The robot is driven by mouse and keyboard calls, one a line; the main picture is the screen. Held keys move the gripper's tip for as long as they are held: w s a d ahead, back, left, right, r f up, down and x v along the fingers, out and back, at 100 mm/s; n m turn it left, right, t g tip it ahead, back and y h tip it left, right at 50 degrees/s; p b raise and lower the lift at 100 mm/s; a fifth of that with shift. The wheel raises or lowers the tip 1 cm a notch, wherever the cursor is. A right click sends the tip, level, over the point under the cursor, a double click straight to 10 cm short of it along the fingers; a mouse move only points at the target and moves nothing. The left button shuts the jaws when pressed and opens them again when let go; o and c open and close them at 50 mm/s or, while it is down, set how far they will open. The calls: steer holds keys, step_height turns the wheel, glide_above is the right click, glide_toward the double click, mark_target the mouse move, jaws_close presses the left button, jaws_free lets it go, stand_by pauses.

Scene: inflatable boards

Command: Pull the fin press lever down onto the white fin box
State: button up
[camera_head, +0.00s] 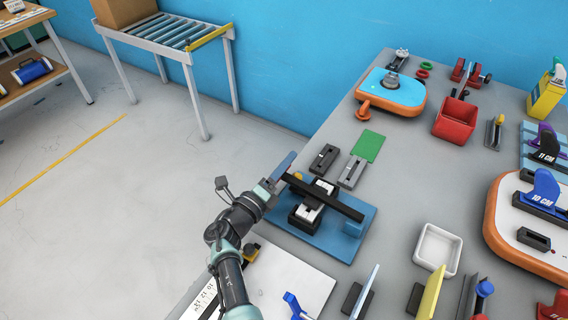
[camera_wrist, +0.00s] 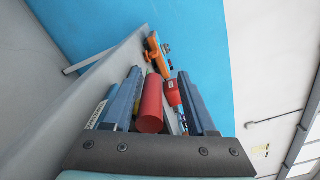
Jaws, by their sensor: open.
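The fin press has a blue base plate (camera_head: 335,240) and a long dark lever (camera_head: 335,198) lying across above it. The white fin box (camera_head: 308,212) is in the press's dark holder, partly under the lever. My gripper (camera_head: 283,166) is at the lever's left end and hides that end in the head view. In the wrist view my gripper (camera_wrist: 160,82) is open, with a red cylinder (camera_wrist: 150,106) between its blue fingers, nearer the left finger. It looks like the lever's grip. Whether a finger touches it I cannot tell.
An orange-edged board (camera_head: 391,93) and a red bin (camera_head: 455,120) are farther back. Floor is clear left of the table.

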steer(key=p+v, duration=0.2)
steer(key=v, duration=1)
steer(key=shift+s+a+p, duration=0.25)
steer(key=shift+s+p, duration=0.05)
steer(key=shift+p, duration=0.05)
